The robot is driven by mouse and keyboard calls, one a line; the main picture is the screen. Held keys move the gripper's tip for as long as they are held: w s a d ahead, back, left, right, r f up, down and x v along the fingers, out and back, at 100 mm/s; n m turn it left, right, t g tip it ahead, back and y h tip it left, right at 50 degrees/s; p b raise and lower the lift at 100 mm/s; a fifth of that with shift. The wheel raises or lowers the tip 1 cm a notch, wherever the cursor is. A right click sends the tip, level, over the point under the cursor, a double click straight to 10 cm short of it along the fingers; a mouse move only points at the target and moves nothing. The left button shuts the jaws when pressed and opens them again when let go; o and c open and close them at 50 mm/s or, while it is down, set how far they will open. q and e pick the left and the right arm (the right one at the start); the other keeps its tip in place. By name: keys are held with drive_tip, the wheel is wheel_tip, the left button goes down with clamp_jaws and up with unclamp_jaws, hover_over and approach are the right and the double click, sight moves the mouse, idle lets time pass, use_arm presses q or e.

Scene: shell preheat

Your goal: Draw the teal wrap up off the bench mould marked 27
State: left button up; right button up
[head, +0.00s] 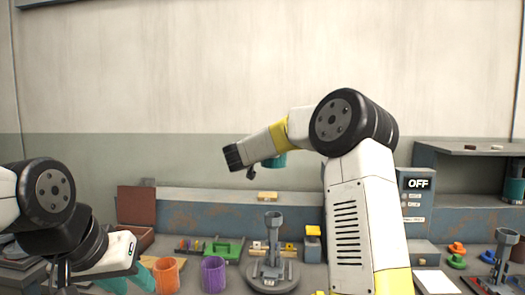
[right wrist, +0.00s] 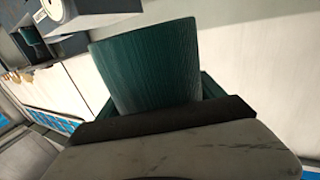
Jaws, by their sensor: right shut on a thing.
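The teal wrap (right wrist: 145,70) is a ribbed sleeve held in my right gripper, filling the middle of the right wrist view. In the head view a small teal patch (head: 275,161) shows under my raised right forearm, high above the bench; my right fingertips are hidden there. A grey mould stand with an upright post (head: 273,230) on a round base stands bare at the bench's middle. A similar stand (head: 505,250) is at far right. I cannot read a 27 on either.
An orange ribbed cup (head: 166,275) and a purple one (head: 213,274) stand beside my left gripper. A green block (head: 222,248) is behind them. A grey box reading OFF (head: 416,185) stands right of my right arm. Orange and green pieces (head: 456,250) lie at right.

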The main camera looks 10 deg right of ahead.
wheel_tip(320, 180, up, 11)
drive_tip(key=shift+f, duration=0.2)
idle(1.2)
idle(0.6)
